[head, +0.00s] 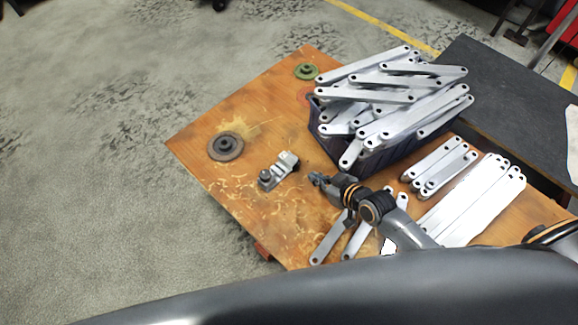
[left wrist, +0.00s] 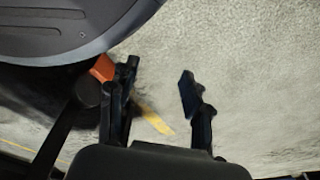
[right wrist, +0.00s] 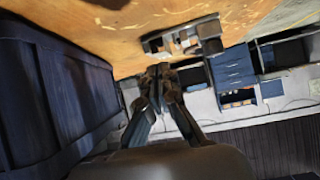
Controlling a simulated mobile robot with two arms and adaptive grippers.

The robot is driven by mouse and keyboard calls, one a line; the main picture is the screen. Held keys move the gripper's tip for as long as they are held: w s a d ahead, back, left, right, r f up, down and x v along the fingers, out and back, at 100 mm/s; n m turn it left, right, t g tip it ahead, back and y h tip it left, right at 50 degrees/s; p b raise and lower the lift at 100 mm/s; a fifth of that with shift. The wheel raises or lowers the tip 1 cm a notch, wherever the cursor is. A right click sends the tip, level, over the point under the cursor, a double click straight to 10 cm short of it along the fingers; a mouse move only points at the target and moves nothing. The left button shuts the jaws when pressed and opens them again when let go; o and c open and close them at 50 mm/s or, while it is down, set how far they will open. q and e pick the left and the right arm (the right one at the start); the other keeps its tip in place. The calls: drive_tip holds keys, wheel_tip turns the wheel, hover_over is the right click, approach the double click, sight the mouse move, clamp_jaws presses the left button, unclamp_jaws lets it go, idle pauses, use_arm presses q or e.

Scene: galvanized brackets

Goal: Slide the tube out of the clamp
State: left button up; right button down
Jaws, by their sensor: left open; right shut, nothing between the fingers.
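A small grey metal clamp (head: 268,178) sits on the wooden table, with a dark round knob at its left end. A bright silvery piece at its upper right (head: 287,160) looks like the tube, but I cannot make out clearly how it sits in the clamp. The clamp assembly also shows in the right wrist view (right wrist: 175,42), just beyond my fingertips. My right gripper (head: 318,180) is shut and empty, a short way right of the clamp and apart from it. My left gripper (left wrist: 160,85) is open and empty over the bare floor, outside the head view.
A dark blue crate (head: 380,160) heaped with galvanized brackets stands behind my right gripper. Loose brackets (head: 470,205) lie in rows at the right and under my right arm. A brown disc (head: 226,147) and a green disc (head: 306,71) lie at the left and back.

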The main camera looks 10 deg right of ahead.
wheel_tip(320, 180, down, 2)
drive_tip(key=shift+f+b, duration=0.1)
drive_tip(key=shift+b, duration=0.4)
drive_tip(key=shift+w+a, duration=0.1)
drive_tip(key=shift+w, duration=0.1)
drive_tip(key=b, duration=0.1)
approach(284, 157)
drive_tip(key=x, duration=0.3)
drive_tip(key=r+x, duration=0.1)
drive_tip(key=x, duration=0.1)
drive_tip(key=shift+w+a+f, duration=0.1)
drive_tip(key=shift+w+a, duration=0.05)
drive_tip(key=shift+w, duration=0.4)
drive_tip(key=shift+w+a+f+b, duration=0.2)
drive_tip(key=shift+w+f+b, duration=0.2)
drive_tip(key=shift+f, duration=0.25)
use_arm(q)
drive_tip(key=w+r, duration=0.5)
drive_tip(key=shift+d+r+t, duration=0.3)
drive_tip(key=shift+d, duration=0.1)
use_arm(e)
drive_tip(key=shift+s+f, duration=0.2)
drive_tip(key=shift+f, duration=0.1)
